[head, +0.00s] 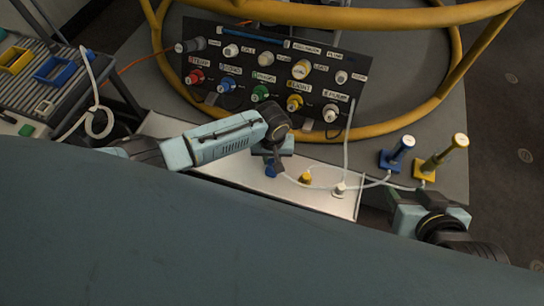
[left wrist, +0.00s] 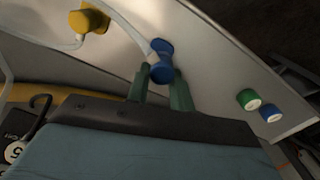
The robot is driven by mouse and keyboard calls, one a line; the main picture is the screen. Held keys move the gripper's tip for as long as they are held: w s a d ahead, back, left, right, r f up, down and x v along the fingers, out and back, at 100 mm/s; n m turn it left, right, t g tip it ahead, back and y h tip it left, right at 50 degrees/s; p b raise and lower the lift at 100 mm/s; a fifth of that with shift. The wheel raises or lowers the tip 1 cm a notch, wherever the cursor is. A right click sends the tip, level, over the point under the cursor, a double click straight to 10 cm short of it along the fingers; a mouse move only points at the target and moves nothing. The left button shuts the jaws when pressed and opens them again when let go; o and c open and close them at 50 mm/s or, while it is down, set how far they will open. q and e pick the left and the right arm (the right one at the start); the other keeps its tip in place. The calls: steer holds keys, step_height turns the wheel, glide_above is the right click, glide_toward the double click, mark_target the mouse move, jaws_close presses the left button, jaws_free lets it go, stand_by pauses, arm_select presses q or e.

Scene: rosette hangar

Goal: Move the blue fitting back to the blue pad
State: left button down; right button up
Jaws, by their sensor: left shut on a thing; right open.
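A yellow fitting (head: 305,178) and a white fitting (head: 339,188) stand on the tray's right part, with hoses near them. A labelled black panel (head: 285,108) with coloured connectors stands behind, inside a yellow ring rail (head: 455,60). A yellow post (head: 445,158) stands right of the blue one.

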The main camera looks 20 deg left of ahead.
arm_select(q)
steer(key=shift+f+b, duration=1.15)
steer(key=shift+b, duration=0.1)
steer(key=shift+f+b, duration=0.55)
steer(key=shift+b, duration=0.05)
steer(key=shift+f+b, duration=0.25)
steer(key=shift+b, duration=0.05)
arm_select(e)
steer(key=w+a+r+t+y, duration=0.2)
steer(key=r+t, duration=0.3)
steer(key=r, duration=0.3)
steer(key=w+a+r+t+y, duration=0.2)
steer(key=r+t, duration=0.4)
steer(key=r, duration=0.2)
steer(key=shift+w+a+n+t, duration=0.25)
steer(key=shift+a+n+t, duration=0.05)
arm_select(q)
steer(key=shift+w, duration=0.2)
steer(key=shift+w+a, duration=0.1)
steer(key=shift+w, duration=0.15)
arm_select(e)
steer(key=shift+r, duration=0.15)
